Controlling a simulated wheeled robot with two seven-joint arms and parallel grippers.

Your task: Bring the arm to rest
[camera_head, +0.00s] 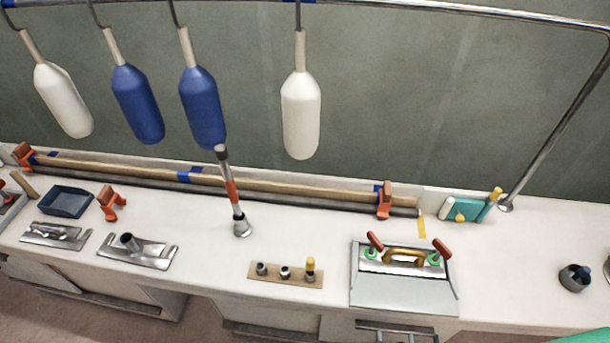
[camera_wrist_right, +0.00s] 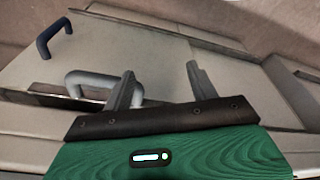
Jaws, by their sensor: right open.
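My right gripper (camera_wrist_right: 160,88) shows in the right wrist view, with its two grey fingers apart and nothing between them. Below the fingers are its dark bar and green housing. A pale grey loop handle (camera_wrist_right: 92,85) lies just left of the fingers, on a light panel; I cannot tell whether they touch. In the head view neither gripper shows; only a green patch is at the bottom right corner.
A long white counter (camera_head: 210,270) carries metal plates (camera_head: 135,250), a peg board (camera_head: 286,274), a metal box with orange latches (camera_head: 403,285) and a dark cup (camera_head: 574,277). White and blue fenders (camera_head: 301,115) hang from a rail above. A dark handle (camera_wrist_right: 54,37) shows in the wrist view.

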